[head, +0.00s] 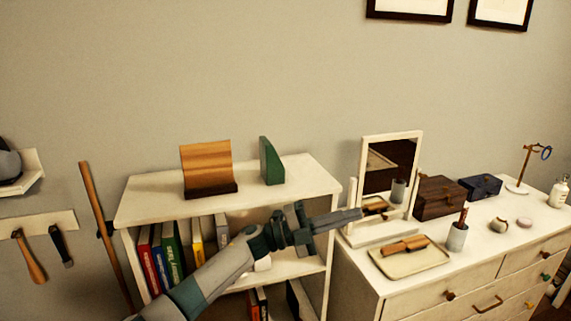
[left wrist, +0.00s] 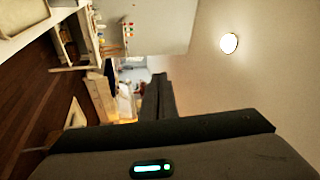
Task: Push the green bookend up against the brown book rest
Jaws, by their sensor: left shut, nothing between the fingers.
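The green bookend (head: 271,161) stands upright on top of the white bookcase (head: 305,171). The brown book rest (head: 206,168) stands to its left on the same top, with a clear gap between the two. My left gripper (head: 360,213) is shut and empty, in front of the bookcase's right side and pointing right toward the mirror. It is to the right of the bookend and apart from it. In the left wrist view the dark gripper fingers (left wrist: 159,97) show close together, and neither the bookend nor the book rest can be made out. My right gripper is not in view.
A mirror (head: 419,165) and a tray (head: 389,260) with a brush stand on the white dresser at right, near my left gripper. Boxes and a cup (head: 457,238) are also there. Books fill the shelf below. The bookcase top's right end is bare.

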